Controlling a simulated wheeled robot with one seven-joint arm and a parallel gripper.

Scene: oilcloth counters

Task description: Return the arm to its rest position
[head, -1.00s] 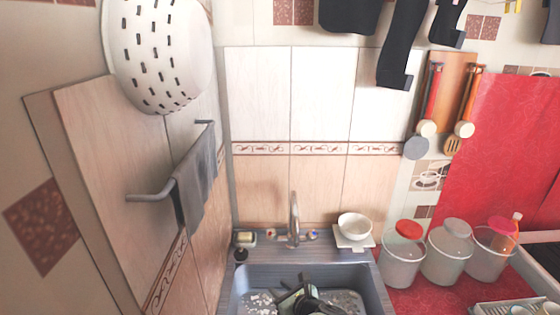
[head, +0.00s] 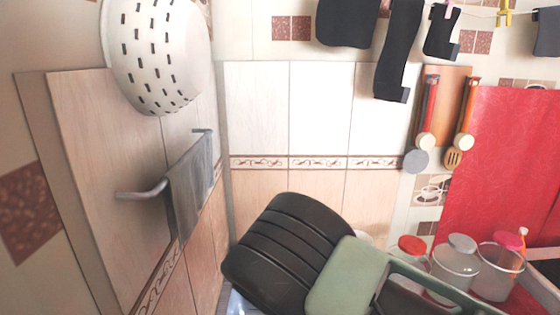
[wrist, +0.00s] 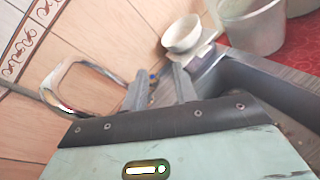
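My arm fills the lower middle of the head view, with dark ribbed and green links in front of the sink and tap. My gripper is not clear in the head view. In the wrist view my gripper (wrist: 160,90) shows two grey fingers standing apart, with nothing held between them. They point toward the tiled corner behind the sink. The curved metal tap (wrist: 72,72) is to the left of the fingers. The white bowl (wrist: 182,34) is beyond them. The sink's rim (wrist: 240,75) is to the right.
A grey towel (head: 188,185) hangs on a rail on the left wall, below a white colander (head: 160,55). Dark cloths (head: 398,50) hang above. Lidded canisters (head: 455,265) stand at the right, below hanging utensils (head: 428,110). The air in front of the upper tiles is clear.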

